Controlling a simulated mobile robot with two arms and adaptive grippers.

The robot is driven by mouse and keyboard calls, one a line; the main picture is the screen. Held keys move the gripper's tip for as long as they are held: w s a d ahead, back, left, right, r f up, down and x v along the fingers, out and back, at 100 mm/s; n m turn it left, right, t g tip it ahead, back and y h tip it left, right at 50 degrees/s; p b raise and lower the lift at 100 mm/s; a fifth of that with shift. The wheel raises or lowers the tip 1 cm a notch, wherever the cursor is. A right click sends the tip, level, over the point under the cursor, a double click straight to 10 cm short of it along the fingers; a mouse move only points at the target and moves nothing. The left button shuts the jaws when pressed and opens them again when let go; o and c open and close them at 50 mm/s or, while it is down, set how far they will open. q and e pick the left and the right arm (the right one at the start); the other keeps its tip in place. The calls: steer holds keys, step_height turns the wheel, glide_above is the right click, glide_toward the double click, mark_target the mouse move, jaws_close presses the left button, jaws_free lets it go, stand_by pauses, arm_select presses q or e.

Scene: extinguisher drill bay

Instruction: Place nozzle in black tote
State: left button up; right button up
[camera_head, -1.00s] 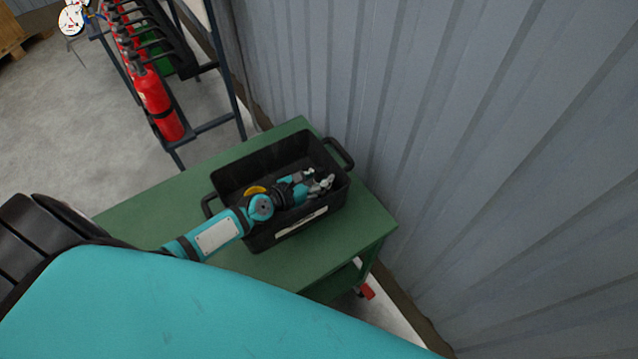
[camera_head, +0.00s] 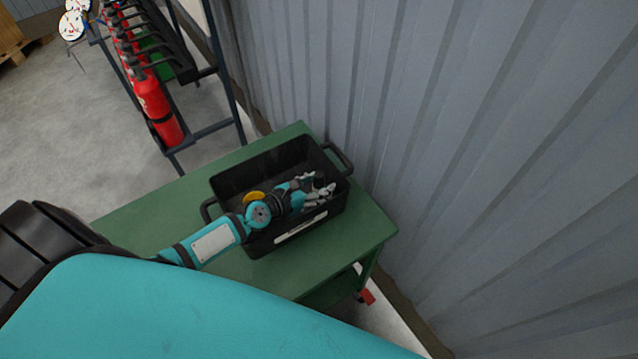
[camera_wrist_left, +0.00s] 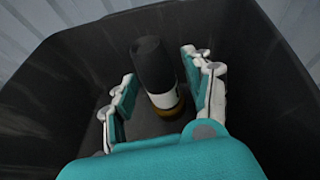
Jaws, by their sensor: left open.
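The black tote (camera_head: 262,243) sits on a green table, with a handle at each end and a white label on its front wall. My left gripper (camera_head: 318,187) reaches down into it. In the left wrist view the nozzle (camera_wrist_left: 154,66), a black cylinder with a white band and a brass-coloured end, is inside the tote, between the fingers of my left gripper (camera_wrist_left: 163,88). The fingers are open, with a gap visible on each side of it. I cannot make out the nozzle in the head view. My right gripper is out of view.
The green table (camera_head: 150,215) is bare around the tote. A corrugated grey wall (camera_head: 450,130) stands close behind it on the right. A dark rack with red extinguishers (camera_head: 155,105) stands beyond the table at upper left. Round gauges (camera_head: 72,25) show at far upper left.

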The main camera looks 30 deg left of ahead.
mark_target(314, 187)
arm_select(q)
steer(key=v, duration=0.7)
steer(key=shift+f, duration=0.1)
